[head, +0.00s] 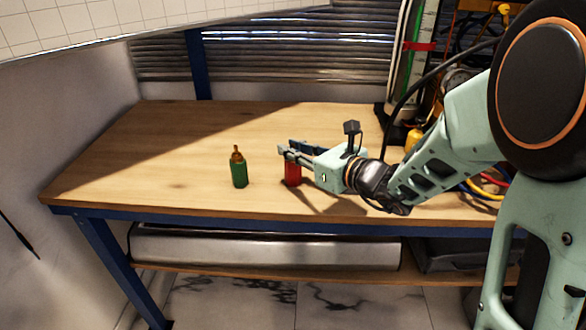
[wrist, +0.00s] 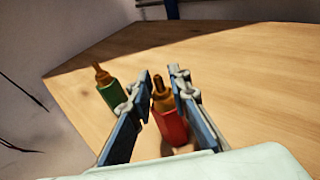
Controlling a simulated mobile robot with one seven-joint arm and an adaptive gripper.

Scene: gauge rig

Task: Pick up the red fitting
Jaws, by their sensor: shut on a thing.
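The red fitting (head: 292,175) is a red body with a brass-coloured nozzle on top. It is upright near the front middle of the workbench and appears to stand on the wood. In the wrist view the red fitting (wrist: 173,126) is between the two blue fingers. My gripper (head: 287,148) reaches in from the right and is shut on the red fitting. The gripper (wrist: 164,78) also shows in the wrist view. In the head view the fingers and gripper body hide the fitting's top.
A similar green fitting (head: 239,174) with a brass top stands upright to the left, apart from my gripper. The wooden workbench (head: 150,160) is clear further left and behind. Hoses and a rig (head: 412,75) stand at the right. The bench's front edge is close.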

